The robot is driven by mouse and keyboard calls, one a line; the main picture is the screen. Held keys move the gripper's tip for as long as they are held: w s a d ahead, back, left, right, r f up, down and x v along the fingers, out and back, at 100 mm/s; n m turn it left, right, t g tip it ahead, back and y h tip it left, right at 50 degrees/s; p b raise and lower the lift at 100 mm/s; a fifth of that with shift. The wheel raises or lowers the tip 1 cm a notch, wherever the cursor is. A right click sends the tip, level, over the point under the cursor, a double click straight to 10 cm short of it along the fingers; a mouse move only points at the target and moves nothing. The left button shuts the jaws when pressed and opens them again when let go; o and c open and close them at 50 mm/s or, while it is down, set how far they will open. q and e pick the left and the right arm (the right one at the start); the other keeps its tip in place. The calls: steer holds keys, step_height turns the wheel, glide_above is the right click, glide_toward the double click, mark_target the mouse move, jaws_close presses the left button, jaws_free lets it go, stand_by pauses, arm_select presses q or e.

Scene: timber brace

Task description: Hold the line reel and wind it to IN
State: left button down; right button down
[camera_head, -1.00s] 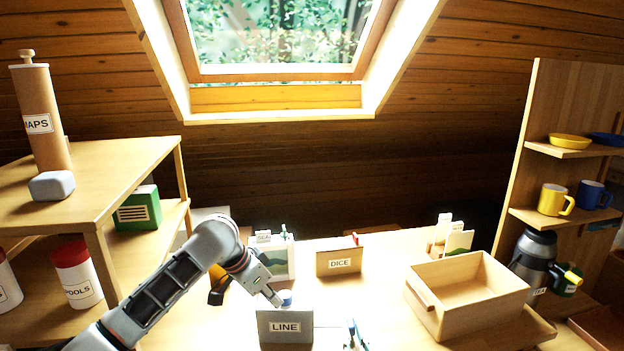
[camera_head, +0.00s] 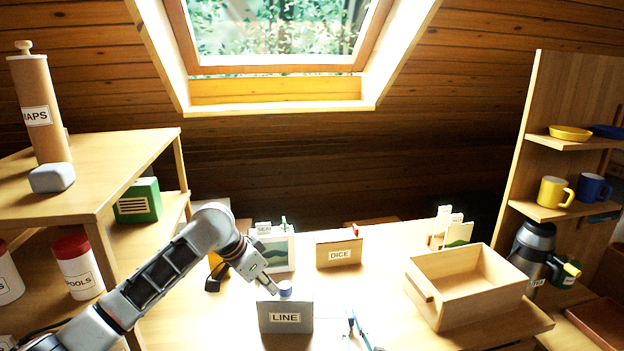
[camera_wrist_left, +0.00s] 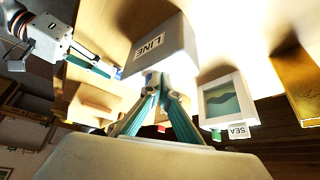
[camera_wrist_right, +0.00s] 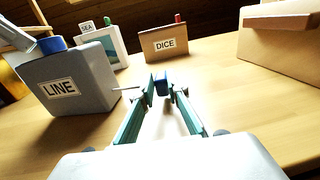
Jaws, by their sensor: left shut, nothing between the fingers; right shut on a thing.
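The line reel is a grey box labelled LINE (camera_head: 285,318) on the table, with a blue cap (camera_head: 285,289) on top. It also shows in the right wrist view (camera_wrist_right: 72,80). My left gripper (camera_head: 273,289) is shut and empty at the top of the box, close beside the cap. I cannot tell whether it touches. My right gripper (camera_wrist_right: 162,88) is shut on the blue crank handle (camera_wrist_right: 161,84), to the right of the box. A thin rod (camera_wrist_right: 131,89) runs from the box's side towards this handle. No IN mark is readable.
Behind the reel stand a box labelled DICE (camera_head: 339,253) and a white SEA picture box (camera_head: 275,252). An open wooden box (camera_head: 468,290) stands at the right. Shelves flank the table.

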arm_select(q)
steer(key=shift+a, duration=0.15)
stand_by(0.4)
steer(key=shift+s+a+r, duration=0.1)
steer(key=shift+a, duration=0.15)
step_height(320, 180, up, 6)
steer(key=shift+r, duration=0.2)
stand_by(0.4)
steer(key=shift+s+d+f, duration=0.3)
steer(key=shift+d+f, duration=0.05)
steer(key=shift+f, duration=0.75)
steer(key=shift+s+d+f, duration=0.3)
steer(key=shift+d+f, duration=0.05)
steer(key=shift+f, duration=0.7)
steer(key=shift+s+d+f, duration=0.3)
steer(key=shift+d+f, duration=0.05)
steer(key=shift+f, duration=0.75)
steer(key=shift+w+d, duration=0.35)
steer(key=shift+w, duration=0.2)
